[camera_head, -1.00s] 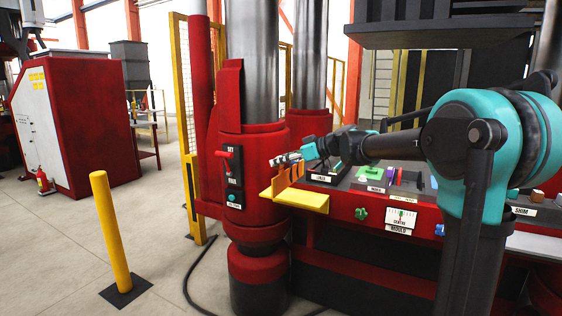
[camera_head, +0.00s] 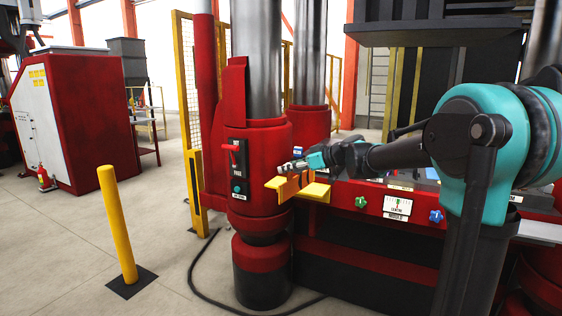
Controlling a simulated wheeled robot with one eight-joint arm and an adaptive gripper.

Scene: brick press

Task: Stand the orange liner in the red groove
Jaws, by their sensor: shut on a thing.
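My gripper (camera_head: 288,167) is shut on the orange liner (camera_head: 289,189), at the left end of the press table. The liner is a small, thin, upright plate below the fingertips. It overlaps the yellow shelf (camera_head: 317,194) in the picture, and I cannot tell whether it touches the shelf. The red groove cannot be made out, as my arm covers most of the table top.
A red column base with a lever panel (camera_head: 237,170) stands close left of the shelf. A green knob (camera_head: 361,202), a gauge plate (camera_head: 397,206) and a blue knob (camera_head: 436,216) line the press front. A yellow post (camera_head: 117,225) stands on open floor.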

